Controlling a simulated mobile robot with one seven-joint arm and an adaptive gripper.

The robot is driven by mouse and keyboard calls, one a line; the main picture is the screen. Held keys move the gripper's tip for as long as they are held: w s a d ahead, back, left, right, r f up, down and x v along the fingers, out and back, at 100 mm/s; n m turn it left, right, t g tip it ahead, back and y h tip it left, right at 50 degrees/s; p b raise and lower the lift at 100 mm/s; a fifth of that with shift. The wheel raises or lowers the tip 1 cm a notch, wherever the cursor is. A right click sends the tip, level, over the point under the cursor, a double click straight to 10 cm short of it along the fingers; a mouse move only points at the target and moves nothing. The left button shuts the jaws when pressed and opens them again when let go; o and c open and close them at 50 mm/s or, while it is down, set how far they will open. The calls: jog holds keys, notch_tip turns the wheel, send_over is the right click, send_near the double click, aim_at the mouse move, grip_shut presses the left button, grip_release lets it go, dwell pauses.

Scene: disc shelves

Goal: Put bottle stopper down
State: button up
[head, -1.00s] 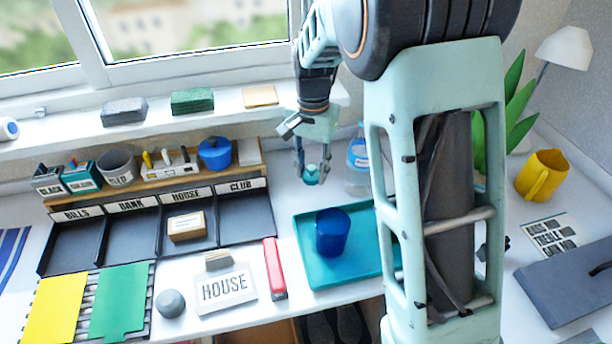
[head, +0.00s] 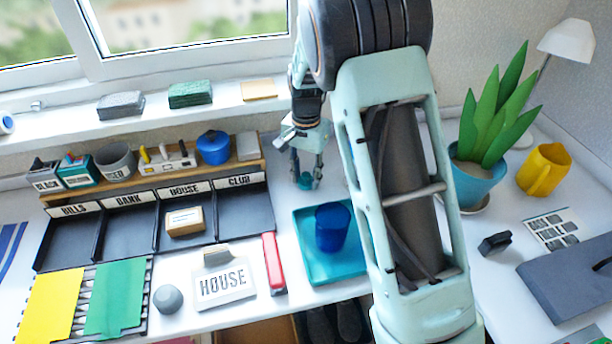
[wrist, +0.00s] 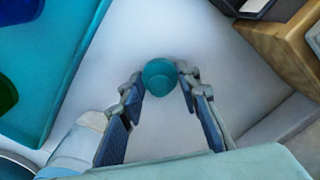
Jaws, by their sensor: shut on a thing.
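The bottle stopper is a small teal round piece (head: 305,181), also seen from above in the wrist view (wrist: 160,76). My gripper (head: 307,184) is shut on it, with a finger on each side in the wrist view (wrist: 161,88). It is low over the white desk, just behind the teal tray (head: 311,266). Whether the stopper touches the desk I cannot tell. The bottle is hidden behind my arm in the head view.
A blue cup (head: 331,228) stands on the tray. The labelled sorter (head: 105,238) is left of my gripper, with a wooden shelf (wrist: 285,50) close by in the wrist view. Bare white desk surrounds the stopper. A potted plant (head: 478,182) stands to the right.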

aim_at(306, 174)
jog(key=shift+f, duration=0.2)
jog(key=o, duration=0.7)
jog(key=shift+o, duration=0.2)
notch_tip(306, 174, up, 12)
jog(key=p, duration=0.2)
jog(key=shift+r, duration=0.25)
